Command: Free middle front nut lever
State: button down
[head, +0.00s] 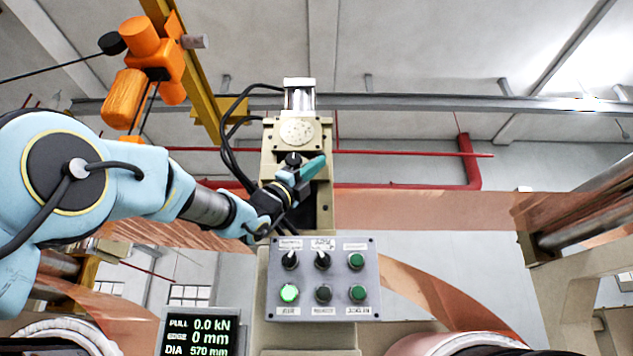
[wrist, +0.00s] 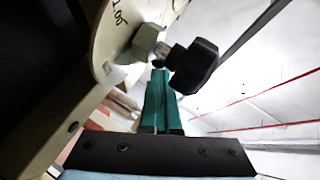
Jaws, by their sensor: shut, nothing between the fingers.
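The nut lever (wrist: 194,67) is a black winged knob on a short metal stem. It sits beside a hex nut (wrist: 147,40) on a beige plate with handwritten marks in the wrist view. In the head view a small black knob (head: 292,158) shows below the round plate of the beige column head; it seems to be the same lever. My gripper (head: 318,162) has teal fingers, shut and empty, just right of and below that knob. In the wrist view the fingertips (wrist: 158,74) are close to the lever's left side; I cannot tell whether they touch it.
The beige column (head: 325,205) stands behind my gripper, with black hoses at its left. A grey button panel (head: 322,244) is below, with a readout screen (head: 199,335) at lower left. Copper foil (head: 430,215) spans behind. An orange hoist (head: 140,75) hangs upper left.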

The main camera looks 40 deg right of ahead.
jog(key=shift+r, duration=0.25)
jog(key=shift+r+b, duration=0.1)
jog(key=shift+b, duration=0.2)
jog(key=b+v, duration=0.5)
jog(key=v, duration=0.6)
dwell(0.4)
